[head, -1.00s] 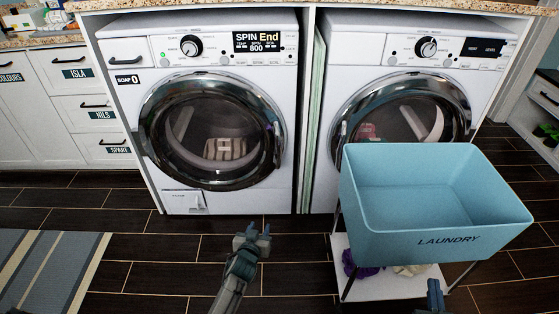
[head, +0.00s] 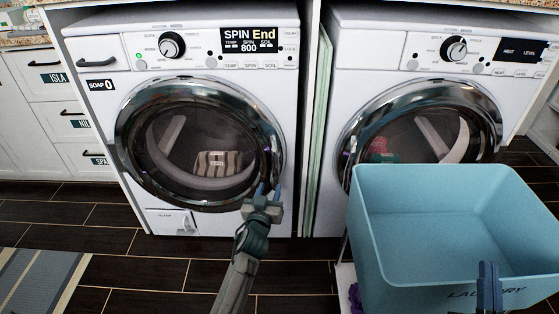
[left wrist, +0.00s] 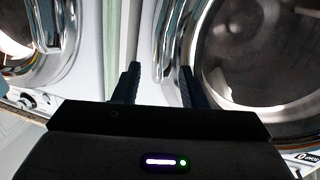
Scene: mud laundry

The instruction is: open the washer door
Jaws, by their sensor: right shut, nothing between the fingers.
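The washer (head: 88,128) stands at the left, with "SPIN End" on its display (head: 249,40). Its round chrome-rimmed door (head: 126,145) is closed, and striped cloth shows through the glass. The door's chrome handle (head: 276,155) is on the right of the rim; in the left wrist view a chrome handle (left wrist: 166,48) shows just beyond the fingers. My left gripper (head: 267,192) is open and empty, in front of the rim's lower right, below the handle; it also shows in the left wrist view (left wrist: 159,85). My right gripper (head: 488,270) is shut and empty, in front of the blue basket.
A second machine (head: 345,60) stands at the right, its door closed. The blue laundry basket (head: 385,215) stands in front of it. White drawers (head: 40,100) are at the left. The dark floor (head: 100,215) before the washer is clear; a striped rug (head: 40,280) lies front left.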

